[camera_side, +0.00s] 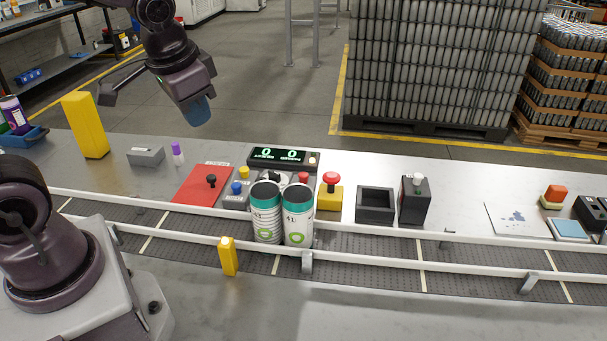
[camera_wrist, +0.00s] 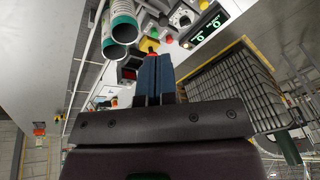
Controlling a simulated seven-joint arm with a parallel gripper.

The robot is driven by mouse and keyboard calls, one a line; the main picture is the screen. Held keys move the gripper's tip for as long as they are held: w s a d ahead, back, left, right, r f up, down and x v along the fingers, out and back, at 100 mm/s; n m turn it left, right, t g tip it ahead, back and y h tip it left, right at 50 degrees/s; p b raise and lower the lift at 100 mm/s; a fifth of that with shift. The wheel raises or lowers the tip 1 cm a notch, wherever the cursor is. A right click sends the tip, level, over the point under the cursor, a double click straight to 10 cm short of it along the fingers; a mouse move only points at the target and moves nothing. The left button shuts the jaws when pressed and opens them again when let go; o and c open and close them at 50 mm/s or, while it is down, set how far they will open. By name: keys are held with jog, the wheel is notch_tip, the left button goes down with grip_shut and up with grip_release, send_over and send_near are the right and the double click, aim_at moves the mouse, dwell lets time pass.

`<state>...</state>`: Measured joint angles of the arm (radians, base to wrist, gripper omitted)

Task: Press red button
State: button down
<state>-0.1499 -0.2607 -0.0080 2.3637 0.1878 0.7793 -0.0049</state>
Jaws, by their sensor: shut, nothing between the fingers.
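A red mushroom button (camera_side: 331,178) stands on a yellow box (camera_side: 330,198) on the far side of the conveyor, right of two cans. Another red button (camera_side: 303,177) shows just behind the cans, partly hidden. My gripper (camera_side: 199,114) hangs in the air at upper left, well to the left of both buttons and touching nothing. Its blue fingers are together and empty. In the wrist view my gripper (camera_wrist: 153,66) points towards the panel, and a red button with yellow around it (camera_wrist: 152,48) shows just past the fingertips.
Two white and teal cans (camera_side: 282,218) stand upright on the conveyor (camera_side: 375,247) between white rails. A counter display (camera_side: 284,157) shows zeros behind them. A black-knobbed lever (camera_side: 211,182) on a red plate, a black box (camera_side: 375,204) and a yellow block (camera_side: 86,125) stand along the table.

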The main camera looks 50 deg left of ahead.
jog(key=w+a+f+m+y, duration=0.2)
jog(key=w+a+f, duration=0.45)
jog(key=w, duration=0.35)
jog(key=m+t+h, duration=0.6)
jog(key=m, duration=0.3)
send_over(303, 176)
notch_tip(303, 176, down, 7)
jog(key=shift+w, duration=0.1)
jog(key=shift+y, duration=0.3)
jog(key=shift+f, duration=4.45)
jog(key=shift+f, duration=0.1)
jog(key=shift+f, duration=0.3)
